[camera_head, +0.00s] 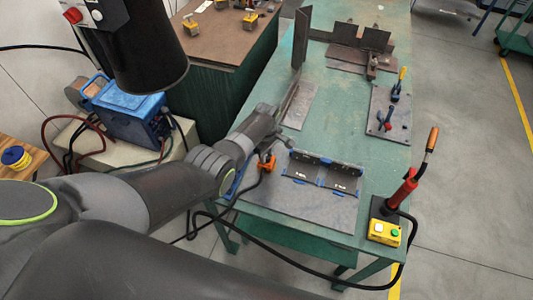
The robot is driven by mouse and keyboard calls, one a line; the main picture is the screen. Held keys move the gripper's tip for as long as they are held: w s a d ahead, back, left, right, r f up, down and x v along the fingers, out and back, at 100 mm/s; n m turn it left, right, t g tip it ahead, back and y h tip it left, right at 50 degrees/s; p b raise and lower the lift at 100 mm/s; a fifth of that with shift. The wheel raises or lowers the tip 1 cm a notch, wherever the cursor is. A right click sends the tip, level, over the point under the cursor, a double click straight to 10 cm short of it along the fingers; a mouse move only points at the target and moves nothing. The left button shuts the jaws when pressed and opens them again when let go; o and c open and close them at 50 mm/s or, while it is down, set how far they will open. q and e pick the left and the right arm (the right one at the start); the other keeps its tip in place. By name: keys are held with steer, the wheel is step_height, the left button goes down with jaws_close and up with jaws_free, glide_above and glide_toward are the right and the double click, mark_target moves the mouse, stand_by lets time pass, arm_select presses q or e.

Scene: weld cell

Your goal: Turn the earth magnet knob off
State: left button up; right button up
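A small orange piece (267,162) with a black cable sits at the left edge of the green welding table. It looks like the earth magnet, but its knob is too small to make out. My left gripper (281,132) is above the table's left side, just above and right of the orange piece in the picture, with a gap between them. Its fingers are small and dark, and I cannot tell whether they are open. My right gripper is out of view.
The green table (340,120) carries a dark plate with a blue-edged angle fixture (322,172) and clamps. A red-handled torch stand (402,190) and yellow button box (385,232) are at its front right. A blue welder (130,108) stands left. A black cable loops in front.

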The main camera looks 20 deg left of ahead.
mark_target(267, 156)
arm_select(q)
steer(key=o, duration=0.5)
steer(key=shift+c, duration=0.2)
steer(key=shift+r, duration=0.1)
steer(key=shift+r, duration=0.3)
step_height(267, 156, up, 6)
steer(key=shift+f+p, duration=0.1)
steer(key=shift+p, duration=0.7)
step_height(267, 156, up, 11)
steer(key=b, duration=0.1)
steer(key=shift+f, duration=0.1)
